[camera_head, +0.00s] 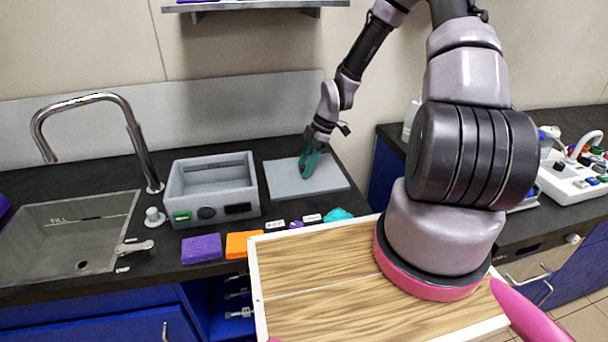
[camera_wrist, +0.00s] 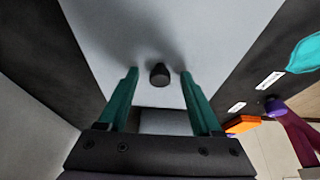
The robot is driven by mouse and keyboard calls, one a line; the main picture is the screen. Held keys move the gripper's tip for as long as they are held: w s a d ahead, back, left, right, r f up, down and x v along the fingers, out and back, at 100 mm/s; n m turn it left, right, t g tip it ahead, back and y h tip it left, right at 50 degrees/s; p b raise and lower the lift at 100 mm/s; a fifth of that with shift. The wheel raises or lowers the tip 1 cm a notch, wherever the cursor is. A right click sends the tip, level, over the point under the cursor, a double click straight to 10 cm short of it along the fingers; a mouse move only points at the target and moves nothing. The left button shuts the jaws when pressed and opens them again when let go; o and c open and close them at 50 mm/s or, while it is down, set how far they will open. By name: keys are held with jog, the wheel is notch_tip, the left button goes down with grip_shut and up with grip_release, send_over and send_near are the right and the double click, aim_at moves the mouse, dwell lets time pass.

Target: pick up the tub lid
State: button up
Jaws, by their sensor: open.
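The tub lid (camera_head: 332,178) is a flat light-grey plate lying on the dark counter, to the right of the grey tub (camera_head: 212,207). In the wrist view the lid (camera_wrist: 105,35) fills the upper middle, with a dark round knob (camera_wrist: 159,75) on it. My gripper (camera_head: 309,172) is over the lid, its teal fingers pointing down. In the wrist view my gripper (camera_wrist: 159,73) is open, with one fingertip on each side of the knob. I cannot tell whether the fingers touch it. In the head view the knob is hidden by the fingers.
A sink (camera_head: 75,235) with a curved tap (camera_head: 135,130) is at the left. A purple block (camera_head: 201,249), an orange block (camera_head: 243,244) and a teal item (camera_head: 339,214) lie along the counter's front edge. A back panel (camera_head: 230,105) rises behind the lid.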

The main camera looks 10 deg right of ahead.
grip_shut()
